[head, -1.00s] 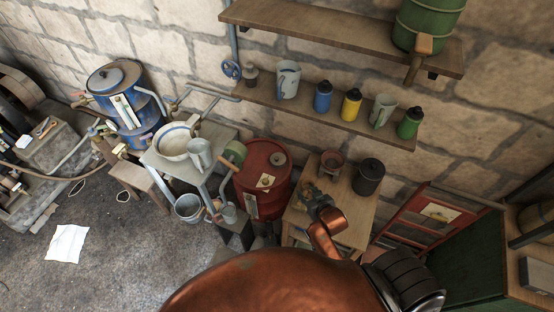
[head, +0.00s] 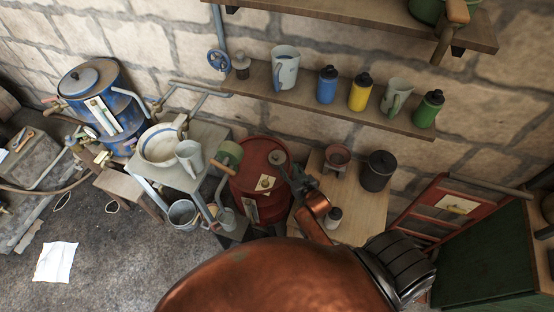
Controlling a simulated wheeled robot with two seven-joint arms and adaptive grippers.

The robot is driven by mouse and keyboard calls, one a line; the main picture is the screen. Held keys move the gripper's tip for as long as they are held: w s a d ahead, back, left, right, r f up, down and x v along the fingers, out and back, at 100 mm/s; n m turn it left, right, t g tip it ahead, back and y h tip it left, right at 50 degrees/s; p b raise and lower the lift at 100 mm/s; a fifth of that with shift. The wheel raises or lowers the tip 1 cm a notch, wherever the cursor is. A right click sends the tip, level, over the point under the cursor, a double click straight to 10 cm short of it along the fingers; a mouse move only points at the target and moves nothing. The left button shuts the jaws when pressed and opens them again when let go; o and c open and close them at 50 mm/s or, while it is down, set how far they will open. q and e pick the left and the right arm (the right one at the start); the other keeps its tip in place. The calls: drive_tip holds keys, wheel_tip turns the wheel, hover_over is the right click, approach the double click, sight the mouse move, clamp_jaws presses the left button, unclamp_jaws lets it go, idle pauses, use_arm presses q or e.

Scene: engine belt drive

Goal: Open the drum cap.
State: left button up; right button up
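The red drum (head: 250,190) stands on the floor against the stone wall, with a pale label on its side. Its small round grey cap (head: 277,157) sits on the drum's top, toward the right rim. My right gripper (head: 297,170), at the end of a copper-coloured arm, is just right of and below the cap in the head view, in front of the drum's right edge. It looks small and dark, so I cannot tell whether its fingers are open, shut or touching the drum. My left gripper is not in view.
A wooden table (head: 356,217) right of the drum holds a dark lidded pot (head: 377,171), a small reddish pot (head: 337,158) and a small bottle (head: 333,217). A stand with a white basin (head: 161,146) is at left. A shelf (head: 330,107) with bottles and mugs hangs above.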

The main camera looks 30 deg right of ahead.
sight(276, 157)
drive_tip(key=x, duration=0.6)
drive_tip(key=a+x, duration=0.1)
drive_tip(key=x, duration=0.2)
drive_tip(key=shift+f, duration=0.25)
drive_tip(key=shift+w+d+f, duration=0.15)
drive_tip(key=shift+w+f, duration=0.05)
drive_tip(key=shift+w, duration=0.15)
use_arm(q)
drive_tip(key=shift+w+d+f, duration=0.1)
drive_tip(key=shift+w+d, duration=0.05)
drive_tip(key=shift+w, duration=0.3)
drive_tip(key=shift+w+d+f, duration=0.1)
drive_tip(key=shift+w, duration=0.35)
use_arm(e)
drive_tip(key=shift+s, duration=0.1)
drive_tip(key=shift+r, duration=0.1)
drive_tip(key=shift+a+r, duration=0.1)
drive_tip(key=shift+a, duration=0.1)
drive_tip(key=shift+c, duration=1)
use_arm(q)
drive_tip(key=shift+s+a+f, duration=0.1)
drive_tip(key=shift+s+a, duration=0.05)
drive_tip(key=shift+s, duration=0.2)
use_arm(e)
drive_tip(key=shift+s, duration=0.1)
clamp_jaws()
